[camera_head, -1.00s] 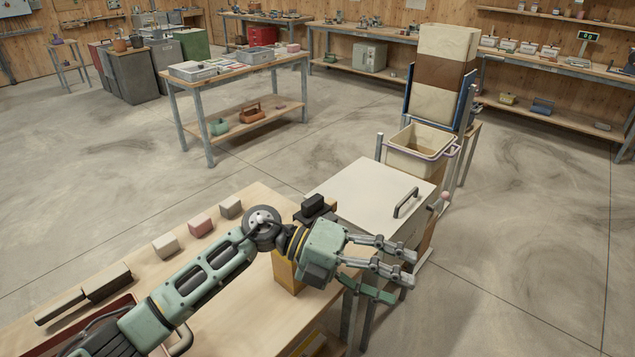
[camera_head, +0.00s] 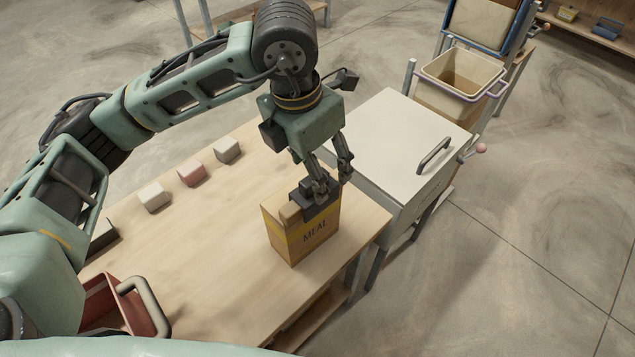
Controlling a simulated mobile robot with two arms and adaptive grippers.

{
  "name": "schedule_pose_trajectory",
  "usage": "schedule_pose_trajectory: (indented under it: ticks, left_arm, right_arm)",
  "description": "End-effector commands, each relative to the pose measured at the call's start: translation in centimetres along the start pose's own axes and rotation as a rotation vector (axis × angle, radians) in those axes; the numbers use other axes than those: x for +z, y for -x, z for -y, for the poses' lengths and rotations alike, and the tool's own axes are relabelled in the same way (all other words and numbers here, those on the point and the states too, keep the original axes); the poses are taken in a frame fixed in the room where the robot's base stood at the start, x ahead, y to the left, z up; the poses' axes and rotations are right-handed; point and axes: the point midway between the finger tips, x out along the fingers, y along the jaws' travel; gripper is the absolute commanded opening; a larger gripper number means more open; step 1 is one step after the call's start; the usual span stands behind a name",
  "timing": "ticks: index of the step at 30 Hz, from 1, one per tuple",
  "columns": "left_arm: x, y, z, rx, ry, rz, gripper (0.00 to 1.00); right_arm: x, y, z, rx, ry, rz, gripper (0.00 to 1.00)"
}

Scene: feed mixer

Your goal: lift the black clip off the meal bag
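The meal bag (camera_head: 297,242) stands upright near the right end of the wooden table. It is tan and yellow with "MEAL" on its front. The black clip (camera_head: 320,208) sits across the top of the bag, partly hidden by my fingers. My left gripper (camera_head: 331,188) points down right at the clip, with its fingertips at the clip's upper side. I cannot tell whether the fingers are closed on it. My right gripper is not in view.
Three small blocks, white (camera_head: 154,197), pink (camera_head: 191,172) and grey (camera_head: 227,150), line the table's far edge. A red container (camera_head: 112,310) is at the lower left. The white-lidded mixer (camera_head: 385,135) stands just right of the table. The table's middle is clear.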

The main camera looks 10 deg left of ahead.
Motion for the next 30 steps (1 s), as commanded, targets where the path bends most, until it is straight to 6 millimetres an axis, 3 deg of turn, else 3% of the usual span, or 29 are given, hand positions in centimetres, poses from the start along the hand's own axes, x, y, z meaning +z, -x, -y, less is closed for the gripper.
schedule_pose_trajectory:
  ticks: [1, 9, 20, 24, 30]
  left_arm:
    - [-0.2, -0.8, -0.1, 0.005, -0.001, 0.001, 0.61]
    - [-0.4, -2.2, -0.3, 0.016, 0.000, 0.001, 0.61]
    - [-0.1, -5.4, -0.7, 0.013, 0.002, -0.003, 0.61]
    - [0.2, -7.3, -1.2, 0.014, 0.002, -0.003, 0.61]
    - [0.2, -9.6, -1.2, 0.014, 0.000, 0.000, 0.61]
  right_arm:
    - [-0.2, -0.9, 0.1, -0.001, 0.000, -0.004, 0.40]
    - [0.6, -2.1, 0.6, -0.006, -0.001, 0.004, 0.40]
    - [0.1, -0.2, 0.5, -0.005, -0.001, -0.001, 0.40]
    - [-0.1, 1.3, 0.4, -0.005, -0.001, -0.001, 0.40]
    - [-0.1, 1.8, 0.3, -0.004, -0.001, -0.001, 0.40]
